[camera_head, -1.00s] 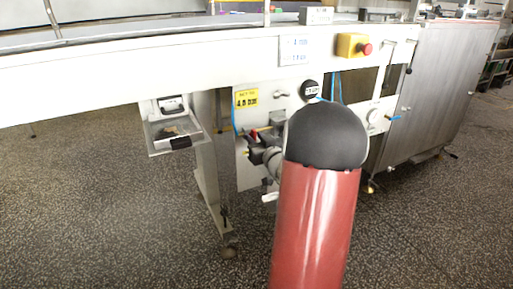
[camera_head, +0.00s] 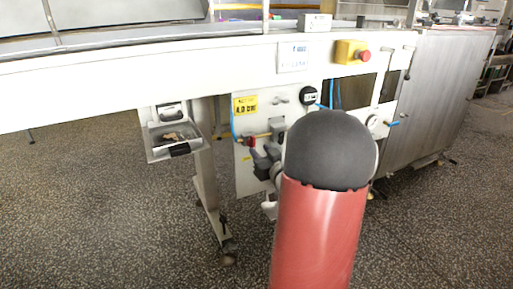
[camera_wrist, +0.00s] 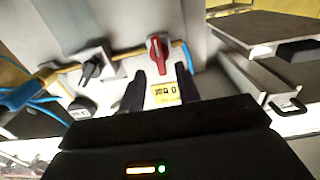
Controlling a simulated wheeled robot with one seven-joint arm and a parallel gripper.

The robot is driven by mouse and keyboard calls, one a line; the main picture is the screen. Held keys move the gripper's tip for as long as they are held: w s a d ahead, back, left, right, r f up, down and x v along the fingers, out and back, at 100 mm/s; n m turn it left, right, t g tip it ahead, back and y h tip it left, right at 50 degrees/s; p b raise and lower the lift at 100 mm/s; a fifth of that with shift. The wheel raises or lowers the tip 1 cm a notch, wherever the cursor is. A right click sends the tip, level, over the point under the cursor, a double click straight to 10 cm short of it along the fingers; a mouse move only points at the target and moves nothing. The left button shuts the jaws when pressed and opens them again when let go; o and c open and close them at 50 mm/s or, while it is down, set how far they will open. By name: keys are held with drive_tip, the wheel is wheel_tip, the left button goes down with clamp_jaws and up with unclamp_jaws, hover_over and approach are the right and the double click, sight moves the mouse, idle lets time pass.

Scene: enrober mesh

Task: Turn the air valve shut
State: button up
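The air valve's red handle (camera_head: 249,141) is on the white panel under the conveyor, on a brass pipe by a yellow "4.0 bar" label (camera_head: 245,105). In the wrist view the red handle (camera_wrist: 157,48) lies just beyond my fingertips, roughly in line with the gap. It seems to point across the pipe (camera_wrist: 125,54). My gripper (camera_wrist: 160,70) is open, with black fingers apart and nothing between them but the view of the label (camera_wrist: 166,94) behind. In the head view my gripper (camera_head: 262,162) is just below and right of the handle, partly hidden by my arm.
A dark knob (camera_wrist: 92,66) and a round gauge (camera_wrist: 80,110) sit beside the valve, with blue tubing (camera_wrist: 28,92). A small metal tray (camera_head: 172,136) hangs left of the panel. A red emergency button (camera_head: 365,56) is above right. A steel cabinet (camera_head: 435,95) stands right.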

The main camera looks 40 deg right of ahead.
drive_tip(key=shift+v, duration=1.7)
drive_tip(key=s+a+r+g+p, duration=0.1)
drive_tip(key=a+r+g, duration=0.2)
drive_tip(key=a, duration=0.5)
drive_tip(key=s+a+r+g+p, duration=0.1)
drive_tip(key=a+r+g+p, duration=0.15)
drive_tip(key=a, duration=0.45)
drive_tip(key=s+a+n+g+y+p, duration=0.1)
drive_tip(key=s+a+g+y, duration=0.3)
drive_tip(key=s+a, duration=1.3)
drive_tip(key=shift+f+n+g, duration=0.35)
drive_tip(key=shift+n+g, duration=0.45)
drive_tip(key=shift+g, duration=0.35)
drive_tip(key=shift+d, duration=0.1)
